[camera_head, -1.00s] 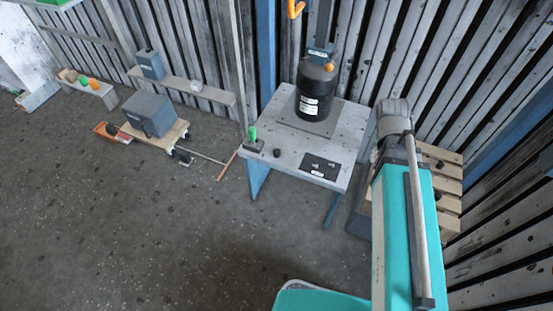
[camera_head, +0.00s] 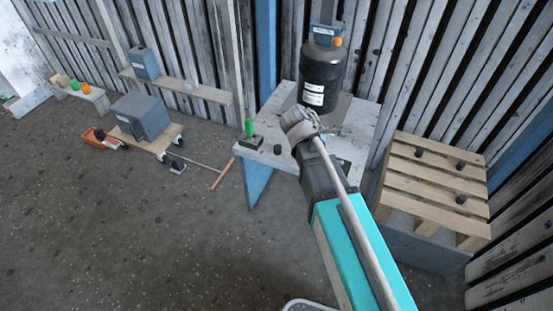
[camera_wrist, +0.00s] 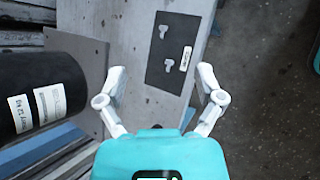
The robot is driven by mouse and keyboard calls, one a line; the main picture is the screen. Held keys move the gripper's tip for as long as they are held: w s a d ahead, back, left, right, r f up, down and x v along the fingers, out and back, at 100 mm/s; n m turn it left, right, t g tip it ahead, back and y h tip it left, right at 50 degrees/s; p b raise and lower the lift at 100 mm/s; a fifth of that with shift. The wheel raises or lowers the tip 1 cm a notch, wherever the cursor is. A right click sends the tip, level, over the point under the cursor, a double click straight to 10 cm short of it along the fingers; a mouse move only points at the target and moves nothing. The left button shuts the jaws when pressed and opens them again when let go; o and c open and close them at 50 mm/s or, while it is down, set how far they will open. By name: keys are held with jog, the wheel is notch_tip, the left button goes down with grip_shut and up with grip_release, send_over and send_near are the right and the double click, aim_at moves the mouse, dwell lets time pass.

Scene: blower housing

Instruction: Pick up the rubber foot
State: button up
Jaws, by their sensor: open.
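Three small black pieces that look like rubber feet (camera_head: 460,166) sit apart on the wooden pallet (camera_head: 436,183) at the right in the head view. Another small black round piece (camera_head: 277,150) stands on the front of the grey table; I cannot tell whether it is a rubber foot too. My gripper (camera_wrist: 162,72) is open and empty in the wrist view, with its two fingers spread above the table. No rubber foot shows between the fingers.
The table (camera_head: 265,160) bears a black cylinder (camera_head: 322,75) and a green-handled item (camera_head: 250,128). A black mat (camera_wrist: 175,52) with light hook shapes lies on it. A grey box (camera_head: 140,116) rests on a wheeled board at the left. The floor in front is clear.

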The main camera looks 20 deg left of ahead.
jog(key=s+a+f+n+t+b, duration=0.1)
jog(key=a+f+n+t+b, duration=0.1)
jog(key=a+f+n+b, duration=0.4)
jog(key=a+f+n+t+b, duration=0.15)
jog(key=a+b, duration=0.25)
jog(key=a, duration=0.4)
jog(key=n+t+b, duration=0.3)
jog(key=n+b, duration=0.2)
jog(key=b, duration=0.1)
send_near(276, 149)
jog(key=s, duration=0.2)
jog(key=shift+s+a+r+n+t+y, duration=0.1)
jog(key=shift+a+r+n+t+y, duration=0.15)
jog(key=shift+a+r+y, duration=0.2)
jog(key=shift+b+x, duration=1.8)
jog(key=shift+x, duration=2.55)
jog(key=shift+d+f, duration=0.1)
jog(key=shift+d, duration=0.05)
jog(key=shift+b+x, duration=1)
jog(key=shift+x, duration=1.55)
jog(key=shift+d, duration=0.15)
